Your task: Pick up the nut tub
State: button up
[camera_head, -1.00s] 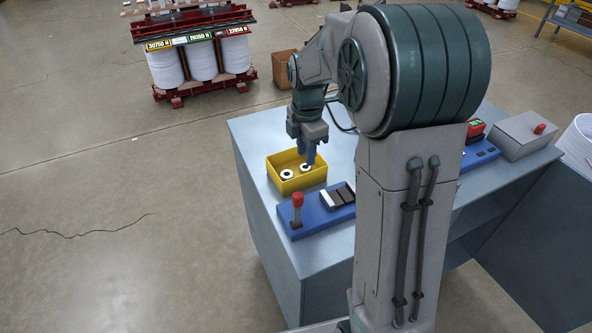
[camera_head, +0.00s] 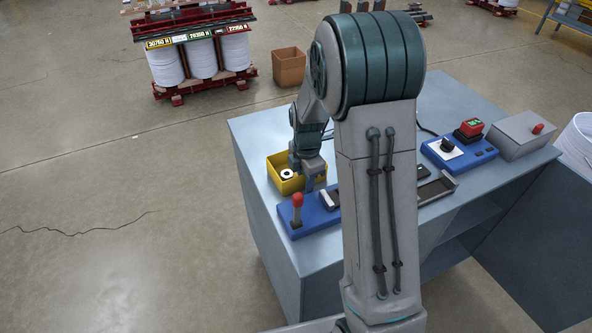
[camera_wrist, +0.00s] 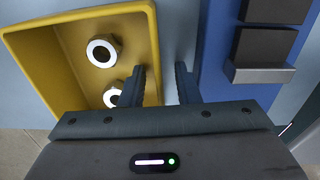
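The yellow nut tub (camera_head: 291,187) stands on the grey-blue table, left of my arm in the head view. In the wrist view the tub (camera_wrist: 62,50) fills the upper left and holds two white-topped nuts (camera_wrist: 101,52). My gripper (camera_head: 311,182) points down at the tub's right side. In the wrist view its fingers (camera_wrist: 160,76) are apart. The left finger is over the tub's inside, and the right finger is over the gap beside the tub. The tub's right wall lies between them. I cannot tell whether either finger touches it. My arm hides part of the tub in the head view.
A blue panel with a red-knobbed lever (camera_head: 297,201) stands close to the tub's right and front; it also shows in the wrist view (camera_wrist: 228,85). A blue control box (camera_head: 459,152) and a grey box with a red knob (camera_head: 519,136) stand farther right on the table (camera_head: 252,130).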

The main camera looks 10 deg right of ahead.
grip_shut()
jog(key=shift+r, duration=0.1)
